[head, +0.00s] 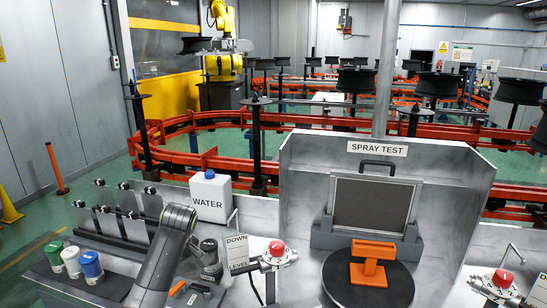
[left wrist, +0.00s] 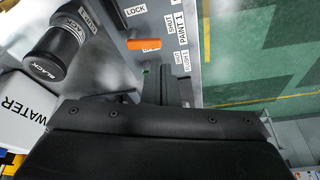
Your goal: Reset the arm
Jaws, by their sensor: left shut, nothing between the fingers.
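My left arm (head: 165,255) bends over the left part of the grey workbench in the head view; its gripper is hard to make out there. In the left wrist view my left gripper (left wrist: 160,86) is shut and empty, its dark fingers together over the bench. An orange handle (left wrist: 148,44) lies beyond the fingertips, apart from them in the picture. A black paint can (left wrist: 58,52) stands to the left, and the water container (left wrist: 22,105) is beside it. My right gripper is not in view.
The spray test booth (head: 300,190) holds a dark round turntable (head: 340,290) with an orange stand (head: 371,272). Orange rails (head: 200,120) run behind.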

